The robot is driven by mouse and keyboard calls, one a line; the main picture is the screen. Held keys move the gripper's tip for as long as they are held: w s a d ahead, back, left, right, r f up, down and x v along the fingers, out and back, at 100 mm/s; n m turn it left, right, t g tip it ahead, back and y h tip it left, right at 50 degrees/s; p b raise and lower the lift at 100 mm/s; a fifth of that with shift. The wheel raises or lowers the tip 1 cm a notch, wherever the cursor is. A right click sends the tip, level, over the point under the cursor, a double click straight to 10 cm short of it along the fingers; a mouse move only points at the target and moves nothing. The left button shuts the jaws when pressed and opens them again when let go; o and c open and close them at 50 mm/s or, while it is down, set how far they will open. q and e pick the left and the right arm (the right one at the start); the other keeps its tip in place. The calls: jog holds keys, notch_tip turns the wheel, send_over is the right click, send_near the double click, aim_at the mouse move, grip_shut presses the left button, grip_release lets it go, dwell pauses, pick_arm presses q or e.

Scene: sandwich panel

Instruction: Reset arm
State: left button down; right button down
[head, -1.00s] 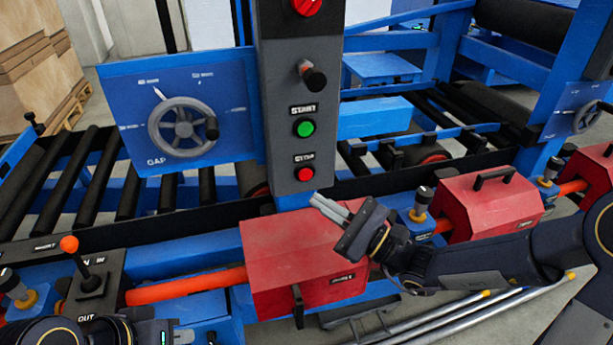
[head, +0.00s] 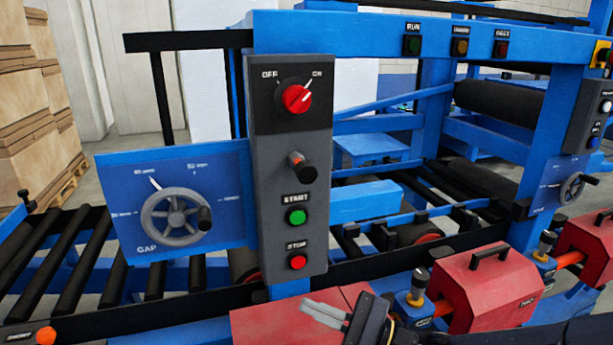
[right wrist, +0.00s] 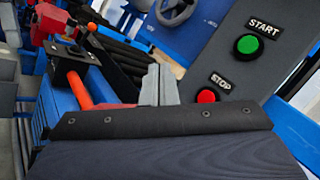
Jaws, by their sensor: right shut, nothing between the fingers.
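My right gripper (head: 328,315) is at the bottom of the head view, in front of a red box cover and below the control panel (head: 290,180). Its fingers are shut with nothing between them, and they also show in the right wrist view (right wrist: 160,85). START (right wrist: 248,44) and STOP (right wrist: 206,96) also show in the right wrist view. My left gripper is not in view.
A blue GAP plate with a grey handwheel (head: 175,220) stands left of the panel. Red covers (head: 490,285) line the machine's front at right. An orange-knobbed lever (head: 45,336) is at the lower left. Black rollers (head: 75,255) run behind. Stacked boards (head: 30,120) stand at far left.

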jog(key=s+d+n+g+h, duration=0.1)
jog(key=s+n+g+h, duration=0.2)
jog(key=s+n+g, duration=0.35)
jog(key=s+d+f+n+t+h+p, duration=0.1)
jog(key=s+d+f+n+t+h, duration=0.1)
jog(key=s+d+h, duration=0.3)
jog(key=s+d+f+n+t+h+p, duration=0.1)
jog(key=s+d+f+n+t+h, duration=0.2)
jog(key=d, duration=1)
jog(key=s+f+n+h, duration=0.1)
jog(key=s+h, duration=0.2)
jog(key=h, duration=0.1)
jog(key=shift+t, duration=0.25)
